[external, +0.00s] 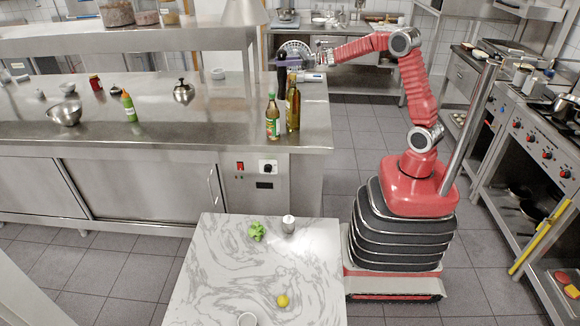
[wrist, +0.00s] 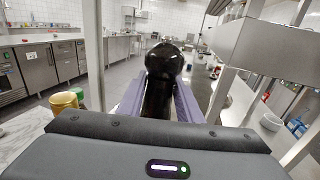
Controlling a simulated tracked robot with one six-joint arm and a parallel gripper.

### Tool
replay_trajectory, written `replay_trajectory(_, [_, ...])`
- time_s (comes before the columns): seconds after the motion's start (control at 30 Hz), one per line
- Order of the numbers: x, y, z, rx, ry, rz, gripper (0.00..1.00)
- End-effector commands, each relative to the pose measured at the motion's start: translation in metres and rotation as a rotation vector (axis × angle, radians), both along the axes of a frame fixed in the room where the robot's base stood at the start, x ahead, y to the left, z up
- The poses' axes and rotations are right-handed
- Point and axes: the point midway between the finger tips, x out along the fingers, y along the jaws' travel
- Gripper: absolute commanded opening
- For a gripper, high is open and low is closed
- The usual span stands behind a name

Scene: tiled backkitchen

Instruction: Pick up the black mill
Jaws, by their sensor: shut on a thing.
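The black mill (external: 282,76) is tall, dark and upright at the right end of the steel counter in the external view. My gripper (external: 290,63) reaches it from the right, with its purple fingers around its upper part. In the wrist view the mill's glossy round head (wrist: 163,62) stands between the two purple fingers (wrist: 160,105), which are shut on it. The fingers hide part of its body. I cannot tell whether its base touches the counter.
A green-labelled bottle (external: 272,116) and a dark oil bottle (external: 293,106) stand close in front of the mill. A white object (external: 311,77) lies just to its right. A steel kettle (external: 183,92) is farther left. A marble table (external: 215,265) stands in front.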

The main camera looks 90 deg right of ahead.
Motion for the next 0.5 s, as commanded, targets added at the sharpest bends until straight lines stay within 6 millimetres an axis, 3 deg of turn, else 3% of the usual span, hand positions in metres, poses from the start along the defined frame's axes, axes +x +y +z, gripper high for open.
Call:
replay_trajectory(0.03, [0.000, 0.000, 0.014, -0.005, -0.004, 0.000, 0.00])
replay_trajectory(0.2, [0.000, 0.000, 0.045, -0.003, -0.002, 0.000, 0.00])
replay_trajectory(0.5, [0.000, 0.000, 0.065, 0.000, 0.000, 0.000, 0.00])
